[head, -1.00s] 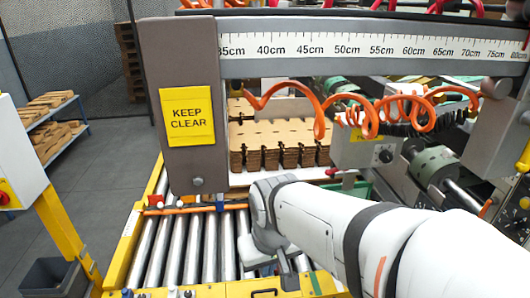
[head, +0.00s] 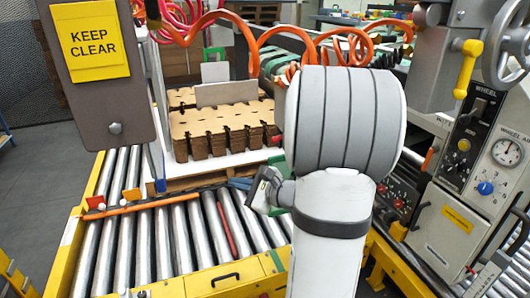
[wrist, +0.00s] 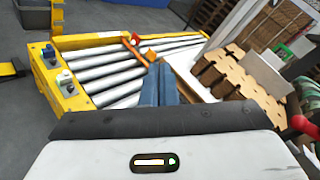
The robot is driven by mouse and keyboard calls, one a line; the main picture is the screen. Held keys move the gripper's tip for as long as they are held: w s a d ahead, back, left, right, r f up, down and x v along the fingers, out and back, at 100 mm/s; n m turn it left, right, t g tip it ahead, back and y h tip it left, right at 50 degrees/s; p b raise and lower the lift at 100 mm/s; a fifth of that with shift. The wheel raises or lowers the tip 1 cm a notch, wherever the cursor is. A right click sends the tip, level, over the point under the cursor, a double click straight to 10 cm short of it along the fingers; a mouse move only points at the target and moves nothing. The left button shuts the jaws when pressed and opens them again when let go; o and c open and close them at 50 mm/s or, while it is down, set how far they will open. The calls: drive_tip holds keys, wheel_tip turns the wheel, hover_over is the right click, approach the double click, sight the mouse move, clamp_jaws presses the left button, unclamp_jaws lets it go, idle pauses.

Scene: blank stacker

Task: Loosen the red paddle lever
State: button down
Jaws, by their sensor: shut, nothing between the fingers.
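A red lever-like part (wrist: 303,125) shows at the right edge of the wrist view, beside the cardboard stack. A small red piece (head: 277,140) shows right of the stack in the head view, partly hidden by my arm; I cannot tell for sure that it is the paddle lever. My gripper (head: 238,184) is low over the rollers in front of the stack. Its blue fingers (wrist: 158,86) are together and empty in the wrist view, pointing at the rollers and to the left of the red part, apart from it.
The roller conveyor (head: 170,235) has a yellow frame. A stack of cardboard blanks (head: 215,130) stands behind it. Orange coiled hoses (head: 265,40) hang above. A grey post with a KEEP CLEAR sign (head: 88,38) stands left. A control panel (head: 455,220) is at the right.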

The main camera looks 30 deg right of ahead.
drive_tip(key=s+d+f+m+t+h+b, duration=0.1)
drive_tip(key=d+f+m+t+h, duration=0.1)
drive_tip(key=d+m+h, duration=0.6)
drive_tip(key=s+d+f+m+t+h+b, duration=0.1)
drive_tip(key=d+f+m+t+h, duration=0.15)
drive_tip(key=d, duration=0.95)
drive_tip(key=w+r, duration=0.4)
drive_tip(key=w, duration=0.6)
drive_tip(key=shift+d+r+g+b, duration=0.35)
drive_tip(key=shift+d+g+b, duration=0.05)
drive_tip(key=shift+d+g, duration=0.05)
drive_tip(key=shift+s+h, duration=0.1)
drive_tip(key=shift+h, duration=0.15)
